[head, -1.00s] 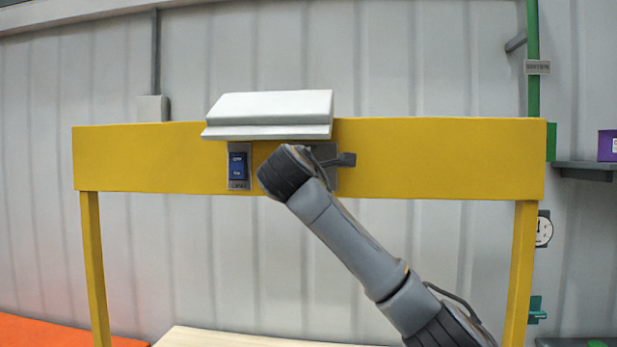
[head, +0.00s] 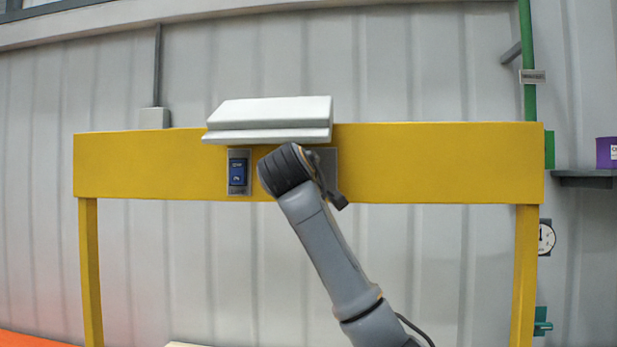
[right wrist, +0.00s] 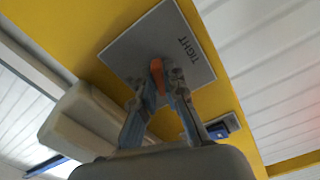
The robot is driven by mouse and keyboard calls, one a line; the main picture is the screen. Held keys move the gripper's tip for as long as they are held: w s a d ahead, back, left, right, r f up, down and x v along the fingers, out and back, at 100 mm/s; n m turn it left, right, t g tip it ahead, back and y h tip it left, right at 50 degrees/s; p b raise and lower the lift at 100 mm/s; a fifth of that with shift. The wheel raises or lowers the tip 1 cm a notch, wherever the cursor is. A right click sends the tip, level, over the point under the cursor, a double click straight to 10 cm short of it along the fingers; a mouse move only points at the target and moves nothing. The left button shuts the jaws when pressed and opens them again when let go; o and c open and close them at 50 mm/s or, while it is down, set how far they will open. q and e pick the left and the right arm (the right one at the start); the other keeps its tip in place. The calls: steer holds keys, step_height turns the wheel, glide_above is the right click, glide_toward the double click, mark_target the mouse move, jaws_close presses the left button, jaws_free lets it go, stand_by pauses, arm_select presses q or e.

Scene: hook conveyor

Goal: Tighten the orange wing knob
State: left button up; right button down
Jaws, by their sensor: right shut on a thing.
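The orange wing knob (right wrist: 157,72) shows in the right wrist view, on a grey plate (right wrist: 150,30) marked "TIGHT" that is fixed to the yellow beam. My right gripper (right wrist: 156,87) is shut on the knob, with a finger on each side of it. In the head view the plate (head: 329,158) shows only in part behind my right arm, and the knob is hidden by my wrist. My left gripper is in neither view.
A white hood (head: 268,118) juts out from the beam (head: 440,163) just above my wrist. A blue switch (head: 238,172) sits left of the wrist, and it also shows in the right wrist view (right wrist: 224,126). The beam's right half is clear.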

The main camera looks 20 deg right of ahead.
steer(key=shift+w+f+m, duration=0.1)
steer(key=shift+f+m, duration=0.05)
steer(key=shift+m, duration=0.35)
steer(key=c, duration=1.4)
jaws_free()
steer(key=v, duration=1.2)
